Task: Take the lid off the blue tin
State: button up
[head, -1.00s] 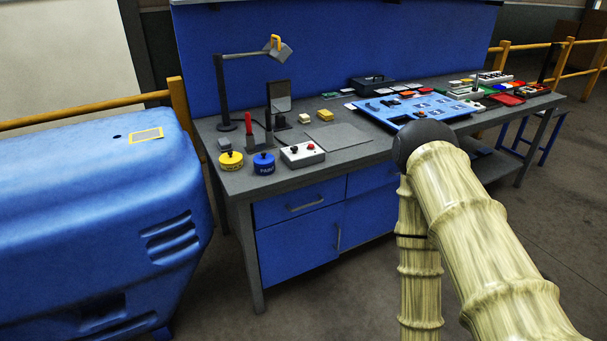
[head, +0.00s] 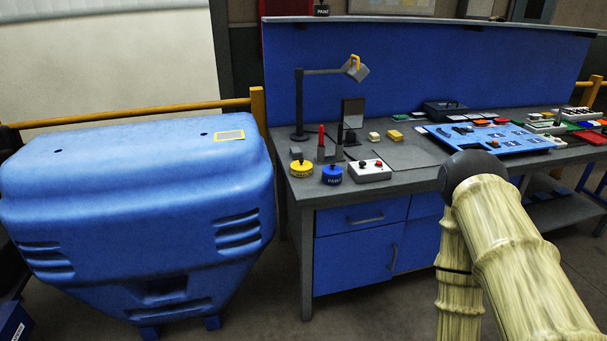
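The blue tin (head: 332,176) stands upright near the front left edge of the grey workbench in the head view. Its side carries pale lettering, and a small dark knob shows on top, so its lid seems to be on. A yellow tin (head: 301,169) of similar shape stands just left of it. My arm shows at the right, with bamboo-patterned links and a dark round joint, well apart from the blue tin. My gripper is not in view.
A control box (head: 370,171) with red and black knobs sits just right of the blue tin. Behind are a red upright handle (head: 321,138) and a desk lamp (head: 300,105). A large blue casing (head: 140,205) stands left of the workbench (head: 415,178). A dark tin (head: 321,10) sits on the top ledge.

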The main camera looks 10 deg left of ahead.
aim_at(332, 169)
jog(key=u, duration=0.7)
jog(key=i, duration=1.85)
jog(key=z, duration=0.7)
